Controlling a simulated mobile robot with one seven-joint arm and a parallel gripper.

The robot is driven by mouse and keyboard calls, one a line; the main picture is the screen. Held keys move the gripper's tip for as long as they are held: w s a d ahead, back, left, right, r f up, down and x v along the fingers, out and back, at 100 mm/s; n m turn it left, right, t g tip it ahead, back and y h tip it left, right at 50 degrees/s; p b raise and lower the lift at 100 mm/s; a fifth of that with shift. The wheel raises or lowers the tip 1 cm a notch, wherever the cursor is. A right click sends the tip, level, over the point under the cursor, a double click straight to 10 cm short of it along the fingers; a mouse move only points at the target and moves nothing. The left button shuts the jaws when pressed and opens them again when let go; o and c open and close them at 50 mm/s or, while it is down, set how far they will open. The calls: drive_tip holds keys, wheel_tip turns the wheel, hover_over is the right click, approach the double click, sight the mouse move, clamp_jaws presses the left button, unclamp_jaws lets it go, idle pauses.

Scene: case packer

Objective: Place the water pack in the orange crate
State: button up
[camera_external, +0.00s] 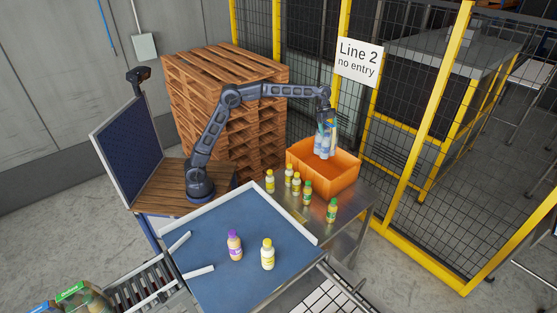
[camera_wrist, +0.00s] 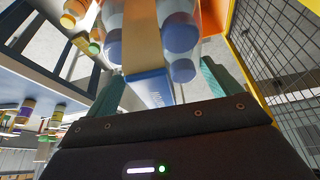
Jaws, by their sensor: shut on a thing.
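The water pack (camera_external: 326,141) is a bundle of clear bottles with blue caps, hanging upright from my gripper (camera_external: 328,118). My gripper is shut on it. In the wrist view the pack (camera_wrist: 181,38) shows its blue caps and a tan band, between the two teal fingers (camera_wrist: 160,88). The orange crate (camera_external: 335,182) stands on the metal table, and the pack is over its back part. The pack's lower end overlaps the crate's opening in the external view; I cannot tell whether it touches the bottom. A piece of the crate also shows in the wrist view (camera_wrist: 213,17).
Several small yellow and green-capped bottles (camera_external: 296,186) stand on the metal table left of and in front of the crate. Two bottles (camera_external: 235,246) stand on the blue surface (camera_external: 205,262). A yellow-framed fence (camera_external: 395,130) is close behind and right. Stacked pallets (camera_external: 215,85) stand behind my arm.

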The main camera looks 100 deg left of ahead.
sight(328, 127)
drive_tip(key=a, duration=0.3)
drive_tip(key=shift+s+a+f+n, duration=0.1)
drive_tip(key=shift+a+f+n, duration=0.2)
drive_tip(key=shift+f+n, duration=0.1)
drive_tip(key=shift+a+f, duration=0.15)
drive_tip(key=shift+f, duration=0.1)
wheel_tip(328, 127, down, 19)
drive_tip(key=shift+f, duration=0.3)
drive_tip(key=o, duration=1.8)
drive_tip(key=shift+f, duration=0.1)
